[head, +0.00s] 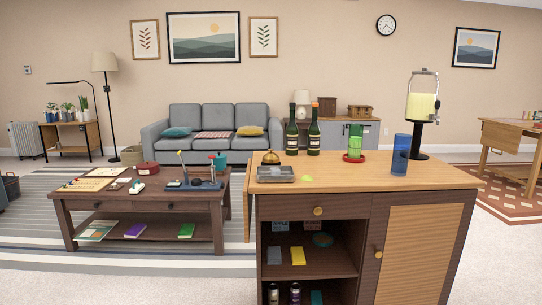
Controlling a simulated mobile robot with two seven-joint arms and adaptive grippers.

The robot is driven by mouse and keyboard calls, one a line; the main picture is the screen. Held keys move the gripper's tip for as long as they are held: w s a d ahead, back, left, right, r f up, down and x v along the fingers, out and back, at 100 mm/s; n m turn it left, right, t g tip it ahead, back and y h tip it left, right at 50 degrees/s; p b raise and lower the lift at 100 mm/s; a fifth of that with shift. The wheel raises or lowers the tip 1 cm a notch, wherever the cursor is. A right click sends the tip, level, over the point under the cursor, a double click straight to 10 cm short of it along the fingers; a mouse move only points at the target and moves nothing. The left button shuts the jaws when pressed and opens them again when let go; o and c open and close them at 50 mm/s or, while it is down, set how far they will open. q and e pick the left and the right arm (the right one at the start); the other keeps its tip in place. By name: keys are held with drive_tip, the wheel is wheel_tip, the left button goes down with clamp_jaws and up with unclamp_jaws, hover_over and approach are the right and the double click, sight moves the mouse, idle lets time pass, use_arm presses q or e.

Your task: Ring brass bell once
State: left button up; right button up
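A small brass bell (271,157) with a domed top stands on the wooden top of the bar cabinet (340,179), near its left back corner. A grey tray (276,174) is just in front of it and hides its lower edge. Neither of my grippers shows in the head view, so nothing is seen touching the bell.
On the cabinet top are two green bottles (292,134), a green glass on a red coaster (355,141), a blue glass (400,155) and a drink dispenser (422,108). A green item (307,178) lies by the tray. A coffee table (140,202) stands left. The cabinet top's front middle is clear.

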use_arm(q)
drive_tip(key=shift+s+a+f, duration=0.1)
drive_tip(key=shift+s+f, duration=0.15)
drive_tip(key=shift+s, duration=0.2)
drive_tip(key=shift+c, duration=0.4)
